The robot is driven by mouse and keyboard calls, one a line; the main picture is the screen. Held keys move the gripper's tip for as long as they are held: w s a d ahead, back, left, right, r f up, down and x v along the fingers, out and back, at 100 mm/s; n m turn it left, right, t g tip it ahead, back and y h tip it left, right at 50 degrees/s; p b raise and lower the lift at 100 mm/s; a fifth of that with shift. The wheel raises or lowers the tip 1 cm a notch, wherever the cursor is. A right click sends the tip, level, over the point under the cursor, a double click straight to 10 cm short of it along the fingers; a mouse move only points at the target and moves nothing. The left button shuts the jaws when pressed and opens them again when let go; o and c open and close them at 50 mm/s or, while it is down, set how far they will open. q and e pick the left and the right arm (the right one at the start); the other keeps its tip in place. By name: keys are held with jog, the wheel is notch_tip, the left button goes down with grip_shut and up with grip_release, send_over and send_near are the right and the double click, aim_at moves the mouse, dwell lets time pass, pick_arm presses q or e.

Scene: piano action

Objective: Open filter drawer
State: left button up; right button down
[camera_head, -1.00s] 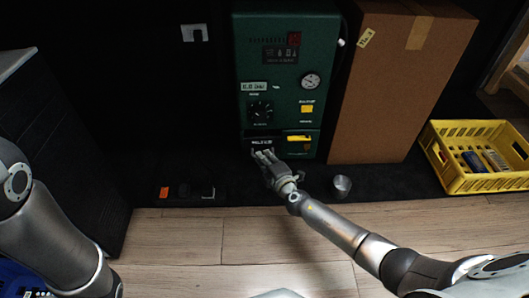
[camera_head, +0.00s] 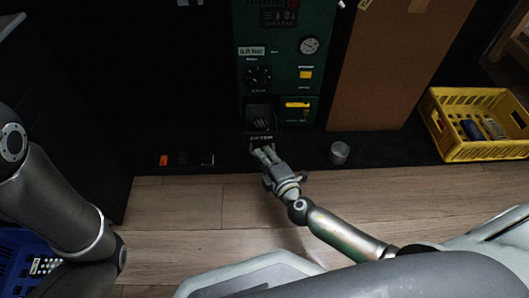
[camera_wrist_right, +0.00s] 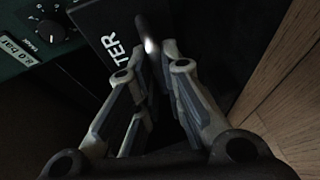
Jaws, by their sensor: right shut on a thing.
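The green machine (camera_head: 285,75) stands at the back centre with a gauge, a knob and a yellow handle. Its black filter drawer (camera_head: 261,137), lettered "FILTER", sticks out at the lower left of the machine, with a dark opening behind its front. My right gripper (camera_head: 264,152) is at the drawer front. In the right wrist view, its fingers (camera_wrist_right: 150,75) are shut on a dark bar-like handle (camera_wrist_right: 147,35) on the lettered drawer front (camera_wrist_right: 105,35).
A tall cardboard box (camera_head: 395,70) stands right of the machine. A small metal cup (camera_head: 339,152) stands on the dark base strip. A yellow crate (camera_head: 445,147) holding several items is at the right. Wooden floor (camera_head: 180,205) lies clear in front. A blue crate (camera_head: 15,262) is at lower left.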

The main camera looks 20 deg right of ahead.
jog(key=c, duration=1.5)
grip_release()
jog(key=shift+c, duration=0.2)
jog(key=shift+s, duration=0.1)
jog(key=v, duration=0.7)
jog(key=shift+s, duration=0.2)
